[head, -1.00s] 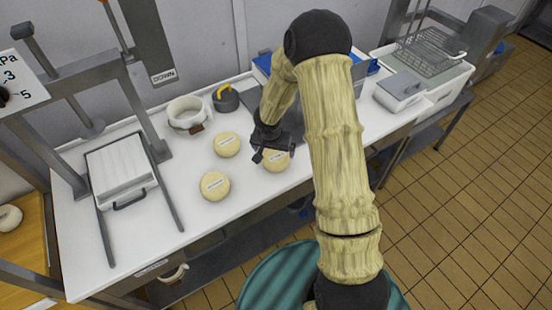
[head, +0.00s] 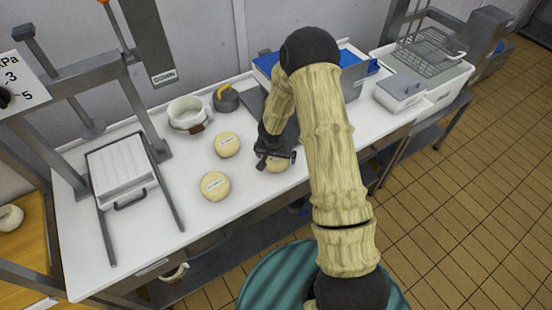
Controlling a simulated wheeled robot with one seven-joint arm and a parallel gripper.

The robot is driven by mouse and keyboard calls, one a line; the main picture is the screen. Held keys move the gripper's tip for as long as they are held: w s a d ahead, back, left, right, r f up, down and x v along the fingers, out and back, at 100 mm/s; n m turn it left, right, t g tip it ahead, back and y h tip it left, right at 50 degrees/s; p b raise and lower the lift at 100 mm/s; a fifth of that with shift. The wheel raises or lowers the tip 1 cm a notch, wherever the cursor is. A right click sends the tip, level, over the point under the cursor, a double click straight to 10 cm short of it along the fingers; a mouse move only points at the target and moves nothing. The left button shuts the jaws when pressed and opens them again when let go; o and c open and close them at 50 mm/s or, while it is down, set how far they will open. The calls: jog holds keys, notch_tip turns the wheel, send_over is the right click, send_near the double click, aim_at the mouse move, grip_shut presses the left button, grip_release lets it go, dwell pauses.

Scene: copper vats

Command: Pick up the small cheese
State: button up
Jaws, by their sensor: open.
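Three round pale cheeses with white labels are on the white worktop. One cheese (head: 215,186) lies at the front left and looks the largest. Another cheese (head: 227,144) lies behind it and looks a little smaller. The third cheese (head: 277,166) lies to the right, partly hidden under my gripper (head: 274,160). Their labels are too small to read. My gripper is open, pointing down, right over the third cheese. I cannot tell whether its fingers touch the cheese.
A press with a white plate (head: 120,170) stands on the left of the worktop (head: 150,235). Behind the cheeses are a white ring mould (head: 187,114) and a grey weight with a yellow handle (head: 226,97). A blue container (head: 266,64) stands behind my arm.

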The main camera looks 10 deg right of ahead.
jog(key=c, duration=1.1)
jog(key=shift+c, duration=0.2)
jog(key=shift+r, duration=0.15)
notch_tip(320, 180, up, 10)
jog(key=shift+f+p, duration=0.1)
jog(key=shift+p, duration=0.4)
